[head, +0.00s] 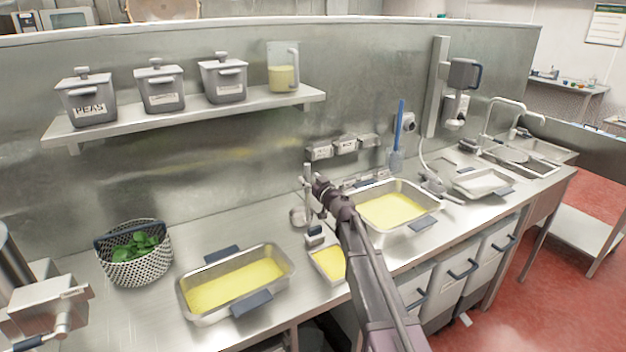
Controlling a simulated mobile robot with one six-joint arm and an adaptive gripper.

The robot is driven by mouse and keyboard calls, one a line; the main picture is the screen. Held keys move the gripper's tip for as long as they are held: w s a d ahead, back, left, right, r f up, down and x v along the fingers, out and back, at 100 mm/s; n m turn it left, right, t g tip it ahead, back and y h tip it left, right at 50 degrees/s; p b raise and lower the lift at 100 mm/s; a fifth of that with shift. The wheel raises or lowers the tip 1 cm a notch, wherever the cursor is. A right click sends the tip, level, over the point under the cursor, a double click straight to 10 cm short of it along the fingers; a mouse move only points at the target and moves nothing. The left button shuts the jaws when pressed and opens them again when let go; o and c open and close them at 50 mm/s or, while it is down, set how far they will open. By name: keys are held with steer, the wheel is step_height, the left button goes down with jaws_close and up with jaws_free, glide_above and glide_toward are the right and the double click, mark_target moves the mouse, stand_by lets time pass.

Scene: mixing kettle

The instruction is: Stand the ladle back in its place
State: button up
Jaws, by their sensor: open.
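My gripper (318,188) is at the end of my dark arm, over the middle of the counter, and is open. Its fingertips are beside the upper part of a thin upright metal stem (308,177), which looks like the ladle's handle; I cannot tell whether they touch it. A small round metal bowl (298,216) shows low to the left of the stem. A small dark-topped stand (315,236) is at the stem's foot, seemingly the ladle's place. My gripper partly covers this area, so how the ladle sits in the stand is unclear.
Yellow-filled trays stand left (236,284) and right (390,209), with a small yellow-filled container (328,263) between. A basket of leaves (134,254) is far left. A shelf (190,117) holds lidded pots and a jug (283,68). A blue-handled utensil (399,130) stands near the wall.

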steer(key=v, duration=1.2)
steer(key=shift+a, duration=0.1)
stand_by(0.4)
steer(key=s+d+f+g+h, duration=0.1)
steer(key=s+f+g, duration=0.2)
steer(key=s+f, duration=0.1)
steer(key=s+d+f+g+h, duration=0.1)
steer(key=s+d+f+g, duration=0.1)
steer(key=s, duration=0.4)
steer(key=s+d+f+g+h, duration=0.1)
steer(key=s+f+g, duration=0.3)
steer(key=s+f, duration=0.2)
steer(key=shift+d+f+g, duration=0.3)
steer(key=shift+d+f, duration=0.05)
steer(key=shift+f, duration=0.3)
steer(key=s+d+f+m+g+h, duration=0.2)
steer(key=s+d+f+m+h, duration=0.1)
steer(key=s+d, duration=0.3)
steer(key=s+d+f+m+g+h, duration=0.3)
steer(key=s+d+m+h, duration=0.1)
steer(key=s+d, duration=0.3)
steer(key=shift+s+d+h, duration=0.25)
steer(key=shift+d+h, duration=0.25)
steer(key=shift+d, duration=0.2)
